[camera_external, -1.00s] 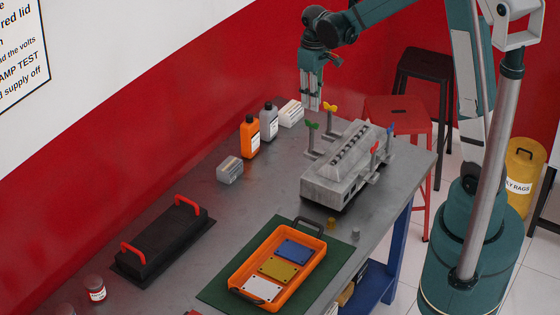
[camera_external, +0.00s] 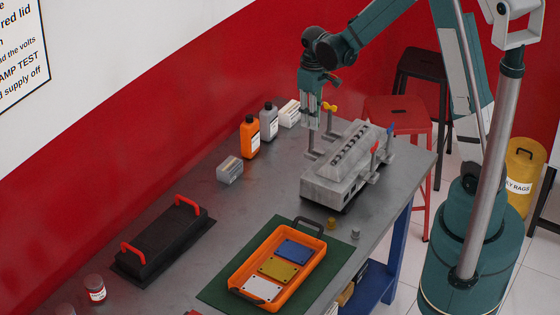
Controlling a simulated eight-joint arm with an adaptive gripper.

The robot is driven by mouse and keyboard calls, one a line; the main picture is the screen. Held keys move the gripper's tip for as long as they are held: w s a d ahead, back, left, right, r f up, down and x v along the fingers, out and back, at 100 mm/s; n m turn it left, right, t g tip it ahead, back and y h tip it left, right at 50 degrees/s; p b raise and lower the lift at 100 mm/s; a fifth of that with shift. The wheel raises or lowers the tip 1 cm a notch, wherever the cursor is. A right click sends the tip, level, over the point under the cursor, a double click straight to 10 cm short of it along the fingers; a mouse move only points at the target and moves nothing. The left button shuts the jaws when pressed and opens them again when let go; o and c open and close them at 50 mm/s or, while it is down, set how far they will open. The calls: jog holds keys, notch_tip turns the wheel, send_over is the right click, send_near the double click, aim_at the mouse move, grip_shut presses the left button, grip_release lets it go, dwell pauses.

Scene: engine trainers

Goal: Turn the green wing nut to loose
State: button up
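The grey engine block (camera_external: 345,170) stands on the metal bench. Posts with wing nuts rise around it: a yellow one (camera_external: 330,107) at the back, and a red one (camera_external: 375,147) and a blue one (camera_external: 390,130) on the right side. My gripper (camera_external: 313,125) points down over the post at the block's back left, where the green wing nut was visible a second ago. The green nut is now hidden behind or between my fingers. I cannot tell whether the fingers are closed on it.
An orange bottle (camera_external: 250,137), a grey bottle (camera_external: 269,122) and small white boxes (camera_external: 289,113) stand left of the gripper. The yellow wing nut is very close on its right. An orange tray (camera_external: 241,265) lies in front on a green mat (camera_external: 213,293).

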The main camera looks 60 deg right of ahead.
jog(key=shift+c, duration=0.4)
grip_shut()
